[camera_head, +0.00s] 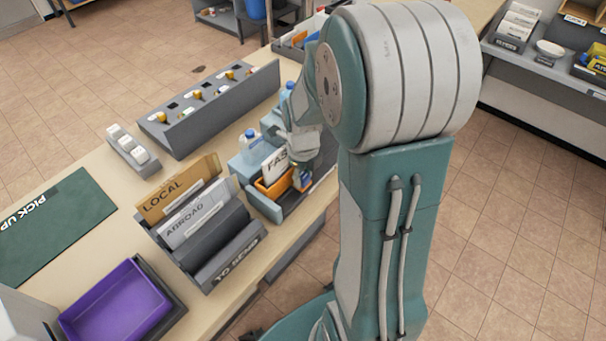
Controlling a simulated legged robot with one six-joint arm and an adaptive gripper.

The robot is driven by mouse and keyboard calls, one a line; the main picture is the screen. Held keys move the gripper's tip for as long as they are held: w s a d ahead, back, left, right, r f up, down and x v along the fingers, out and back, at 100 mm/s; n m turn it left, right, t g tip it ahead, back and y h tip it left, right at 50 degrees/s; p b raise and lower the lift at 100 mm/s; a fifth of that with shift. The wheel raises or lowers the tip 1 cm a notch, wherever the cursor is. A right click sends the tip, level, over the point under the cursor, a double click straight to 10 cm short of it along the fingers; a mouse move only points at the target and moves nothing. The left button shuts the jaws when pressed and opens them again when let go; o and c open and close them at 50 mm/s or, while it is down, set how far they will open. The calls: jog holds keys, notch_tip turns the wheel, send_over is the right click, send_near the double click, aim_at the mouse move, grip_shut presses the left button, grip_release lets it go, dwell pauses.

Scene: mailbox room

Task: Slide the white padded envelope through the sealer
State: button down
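My gripper (302,172) points down at the right end of the long table, partly hidden by my own arm. It is over or beside a grey tray with an orange part (273,188) and a small blue-and-yellow item right at its fingertips. I cannot tell whether it is open, or shut on that item. I cannot make out a white padded envelope for certain; a white piece lettered "FAS" (274,164) stands beside the gripper, its end hidden. No sealer is clearly recognisable; a pale blue unit with a blue cap (250,146) stands just left of the gripper.
A grey sorter (213,232) marked LOCAL, ABROAD and TO SEND stands in front. A purple tray (116,303) and green PICK UP mat (55,226) lie left. A grey rack (224,107) with yellow-topped items and white blocks (132,148) stand behind. Tiled floor is free at right.

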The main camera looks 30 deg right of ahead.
aim_at(313, 175)
jog(key=shift+w+d, duration=0.25)
jog(key=shift+d, duration=0.45)
jog(key=shift+w+d, duration=0.3)
jog(key=shift+d, duration=0.4)
jog(key=shift+w+d, duration=0.25)
jog(key=shift+d, duration=0.45)
jog(key=shift+c, duration=1.8)
grip_release()
jog(key=shift+a, duration=0.1)
notch_tip(313, 175, up, 12)
